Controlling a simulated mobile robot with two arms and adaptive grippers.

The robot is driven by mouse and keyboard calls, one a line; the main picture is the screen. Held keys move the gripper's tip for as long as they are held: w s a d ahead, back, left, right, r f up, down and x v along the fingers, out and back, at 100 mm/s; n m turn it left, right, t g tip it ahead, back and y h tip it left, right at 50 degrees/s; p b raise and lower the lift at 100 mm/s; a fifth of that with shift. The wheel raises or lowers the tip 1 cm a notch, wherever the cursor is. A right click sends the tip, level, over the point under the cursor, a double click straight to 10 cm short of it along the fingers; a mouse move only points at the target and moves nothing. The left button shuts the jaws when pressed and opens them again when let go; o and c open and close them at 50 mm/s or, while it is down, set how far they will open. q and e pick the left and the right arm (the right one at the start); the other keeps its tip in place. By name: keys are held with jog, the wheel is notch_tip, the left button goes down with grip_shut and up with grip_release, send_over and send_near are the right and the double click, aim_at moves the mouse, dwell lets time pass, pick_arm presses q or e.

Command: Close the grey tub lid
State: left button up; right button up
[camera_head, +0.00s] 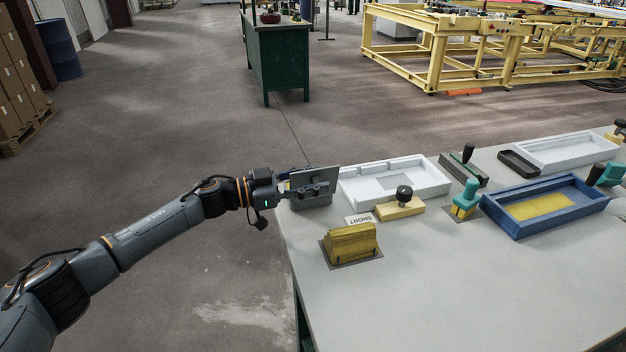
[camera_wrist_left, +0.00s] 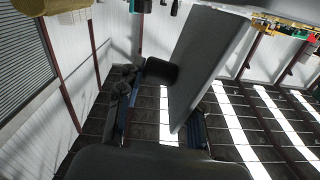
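In the left wrist view, the lid (camera_wrist_left: 205,60) is a large grey slab reaching between the fingers (camera_wrist_left: 160,118). The fingers are spread wide, and a gap shows between the lid and the left finger. Whether the other finger touches it I cannot tell. My right gripper is not in view.
A white tray (camera_head: 431,187) lies right of the tub, with a wooden block with a black knob (camera_head: 400,205) before it. A yellow block (camera_head: 349,241) is nearer. A blue tray (camera_head: 517,226) and a teal-handled tool (camera_head: 467,198) are further right. The table front is clear.

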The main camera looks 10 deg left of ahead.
pick_arm(q)
grip_shut()
jog(key=shift+w+r+n+p, duration=0.15)
jog(key=shift+r+n+p, duration=0.15)
jog(key=shift+p, duration=0.45)
jog(key=n+p, duration=0.1)
jog(key=w+p, duration=0.1)
jog(key=shift+w+a+r+n+p, duration=0.1)
jog(key=shift+a+r+n+p, duration=0.15)
jog(key=shift+n+p, duration=0.15)
jog(key=shift+w+a+n+p, duration=0.2)
jog(key=shift+w+n+p, duration=0.3)
jog(key=shift+n, duration=0.2)
jog(key=shift+w+a+f+n, duration=0.15)
jog(key=shift+w+n, duration=0.25)
jog(key=shift+n, duration=0.3)
jog(key=shift+w+a+f+n, duration=0.1)
jog(key=shift+w+a+n, duration=0.15)
jog(key=shift+w+n, duration=0.5)
jog(key=shift+s, duration=0.1)
